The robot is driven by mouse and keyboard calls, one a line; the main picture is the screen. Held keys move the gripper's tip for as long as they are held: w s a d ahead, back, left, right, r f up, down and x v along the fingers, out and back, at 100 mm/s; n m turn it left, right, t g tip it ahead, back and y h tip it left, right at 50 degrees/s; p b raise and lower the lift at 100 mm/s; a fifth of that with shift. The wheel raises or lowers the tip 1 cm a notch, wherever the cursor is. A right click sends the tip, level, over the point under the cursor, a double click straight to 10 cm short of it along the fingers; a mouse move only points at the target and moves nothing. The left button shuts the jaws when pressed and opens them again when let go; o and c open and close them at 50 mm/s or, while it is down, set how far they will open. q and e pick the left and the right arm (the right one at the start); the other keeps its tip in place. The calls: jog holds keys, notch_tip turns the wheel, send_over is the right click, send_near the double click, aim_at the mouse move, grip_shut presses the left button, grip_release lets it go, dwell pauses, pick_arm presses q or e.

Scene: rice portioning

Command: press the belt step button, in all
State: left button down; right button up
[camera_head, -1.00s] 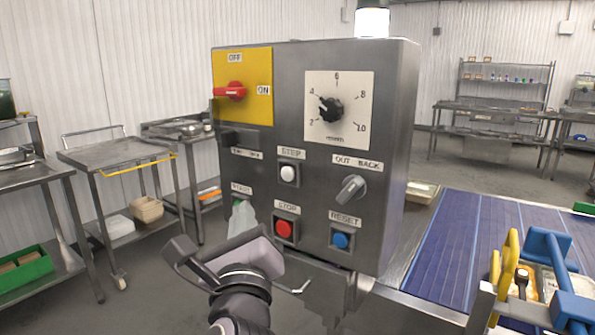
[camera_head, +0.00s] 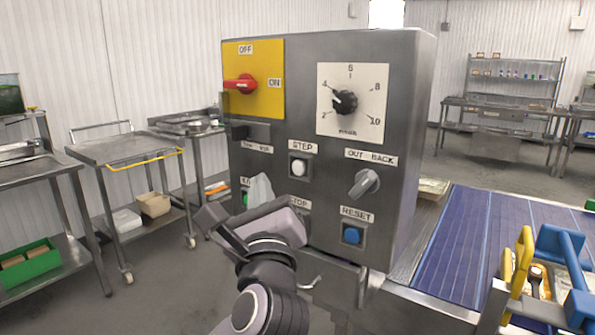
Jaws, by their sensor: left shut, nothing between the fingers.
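The white step button (camera_head: 299,167) sits under the STEP label on the grey control box (camera_head: 300,80). My left gripper (camera_head: 260,188) is shut and empty. Its tip is in front of the panel, below and left of the step button and apart from it in the picture. It partly covers the green button (camera_head: 246,200) and hides the red stop button. Whether the tip touches the panel I cannot tell. My right gripper is not in view.
The panel also carries a red switch (camera_head: 240,84) pointing to ON, a dial (camera_head: 345,101), a grey OUT/BACK knob (camera_head: 364,184) and a blue reset button (camera_head: 352,235). The blue belt (camera_head: 480,240) lies at right, with yellow and blue handles (camera_head: 560,250) nearby.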

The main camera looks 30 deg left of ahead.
aim_at(300, 167)
pick_arm(q)
jog(key=w, duration=0.6)
jog(key=shift+d, duration=0.2)
jog(key=shift+w, duration=0.2)
dwell(1.7)
jog(key=shift+w, duration=0.3)
